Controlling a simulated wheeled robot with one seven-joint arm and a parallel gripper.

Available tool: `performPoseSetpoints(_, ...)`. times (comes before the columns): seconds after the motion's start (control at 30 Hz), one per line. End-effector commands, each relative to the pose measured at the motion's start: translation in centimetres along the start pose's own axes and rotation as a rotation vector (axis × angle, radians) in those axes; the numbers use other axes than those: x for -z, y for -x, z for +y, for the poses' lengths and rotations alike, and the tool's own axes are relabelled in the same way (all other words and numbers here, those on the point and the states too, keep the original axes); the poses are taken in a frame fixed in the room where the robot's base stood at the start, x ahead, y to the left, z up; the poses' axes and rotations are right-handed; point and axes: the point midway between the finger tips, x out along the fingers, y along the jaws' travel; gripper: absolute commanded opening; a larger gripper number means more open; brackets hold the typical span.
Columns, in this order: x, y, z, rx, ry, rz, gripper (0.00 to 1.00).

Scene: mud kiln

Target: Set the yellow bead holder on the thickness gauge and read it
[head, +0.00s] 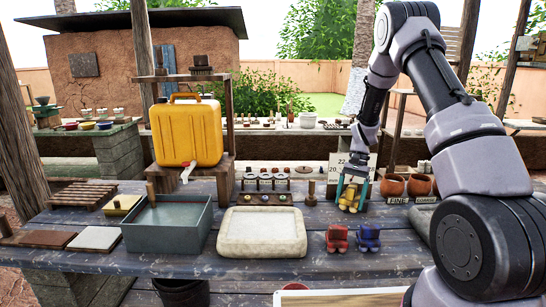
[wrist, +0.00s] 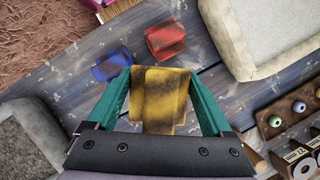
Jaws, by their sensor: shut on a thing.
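The yellow bead holder (head: 350,198) is between the teal fingers of my gripper (head: 352,190), at the back right of the table in the head view. In the wrist view the yellow holder (wrist: 162,100), worn with dark smudges, fills the space between the fingertips (wrist: 159,76). Whether its underside touches the table is unclear. A white card with figures (head: 345,165) stands behind my gripper and is partly covered by it. I cannot make out the thickness gauge for sure; it may be hidden behind my gripper.
A red holder (head: 337,238) and a blue holder (head: 368,238) stand in front of my gripper. A pale slab tray (head: 262,250), a grey water basin (head: 150,238) and a bead rack (head: 243,197) lie left. Clay pots (head: 392,184) with labels stand right.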

Motion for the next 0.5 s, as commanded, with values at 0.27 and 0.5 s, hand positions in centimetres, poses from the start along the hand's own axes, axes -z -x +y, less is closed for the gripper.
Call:
performPoseSetpoints(0.27, -0.8, 0.7, 2.8, -0.2, 0.483, 0.004, 0.4)
performPoseSetpoints(0.5, -0.8, 0.8, 3.2, -0.227, 0.551, 0.003, 0.4)
